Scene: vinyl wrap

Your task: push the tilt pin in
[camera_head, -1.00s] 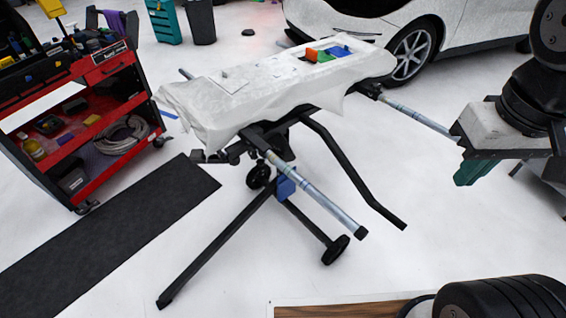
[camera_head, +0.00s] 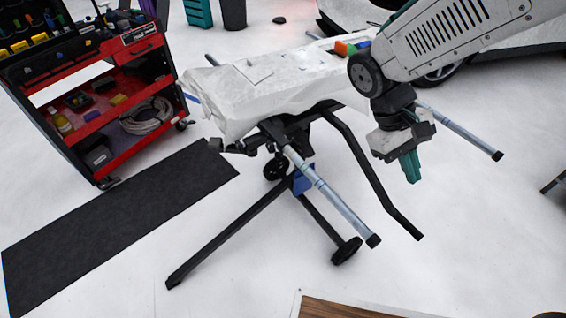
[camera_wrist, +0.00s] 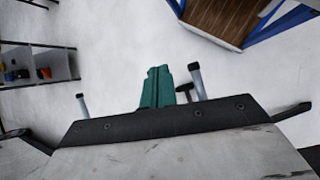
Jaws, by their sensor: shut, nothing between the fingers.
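A wheeled black stand (camera_head: 232,234) carries a white-covered work surface (camera_head: 232,88) in the middle of the head view. Silver tubes with black ends stick out from under it. A small blue part (camera_head: 303,181) sits on the stand's frame below the near tube (camera_head: 334,203). I cannot pick out the tilt pin for certain. My gripper (camera_head: 413,178) has teal fingers, shut and empty, pointing down in front of the stand's right side, apart from it in the picture. In the wrist view the shut fingers (camera_wrist: 158,72) show with tube ends (camera_wrist: 197,82) beside them.
A red tool cart (camera_head: 105,110) stands at the left, with a dark mat (camera_head: 120,215) on the floor before it. A car is partly hidden behind my arm. A wooden-topped item (camera_head: 345,309) lies at the bottom edge. Floor around the stand's front is clear.

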